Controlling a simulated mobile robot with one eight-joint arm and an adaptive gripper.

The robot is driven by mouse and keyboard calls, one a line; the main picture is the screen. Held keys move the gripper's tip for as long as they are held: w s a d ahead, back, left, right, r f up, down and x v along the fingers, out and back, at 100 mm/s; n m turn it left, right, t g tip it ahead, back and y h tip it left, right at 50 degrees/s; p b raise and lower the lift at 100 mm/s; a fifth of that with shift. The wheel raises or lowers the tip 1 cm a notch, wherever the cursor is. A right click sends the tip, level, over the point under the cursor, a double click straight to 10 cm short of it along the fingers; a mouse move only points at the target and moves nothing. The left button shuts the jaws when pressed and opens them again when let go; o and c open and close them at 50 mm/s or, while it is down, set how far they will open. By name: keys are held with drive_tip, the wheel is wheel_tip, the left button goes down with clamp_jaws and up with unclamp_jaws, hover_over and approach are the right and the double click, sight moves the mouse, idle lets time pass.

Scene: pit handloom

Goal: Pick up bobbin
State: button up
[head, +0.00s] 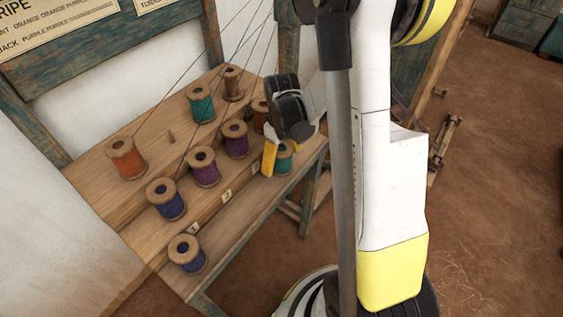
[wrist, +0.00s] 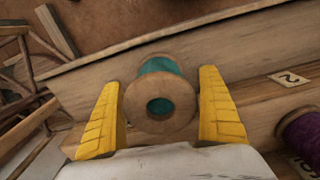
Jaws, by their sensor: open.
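A teal bobbin (wrist: 160,100) with wooden flanges sits between the two yellow fingers of my gripper (wrist: 161,84) in the wrist view, its end hole facing the camera. Gaps show between the bobbin and both fingers. In the head view my gripper (head: 270,160) is over the right end of the rack's front ledge, and the teal bobbin (head: 285,161) is partly hidden behind it. Other bobbins stand upright on the rack: orange (head: 126,160), blue (head: 167,200), another blue (head: 187,253), purple (head: 203,168), another purple (head: 235,141), teal (head: 202,106) and brown (head: 233,84).
A rust bobbin (head: 260,114) is partly hidden by my gripper. Threads run up from the rack. A purple bobbin (wrist: 303,133) is at right in the wrist view. Open floor (head: 500,180) lies at right.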

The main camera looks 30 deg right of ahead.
drive_tip(key=c, duration=1.3)
drive_tip(key=shift+c, duration=0.2)
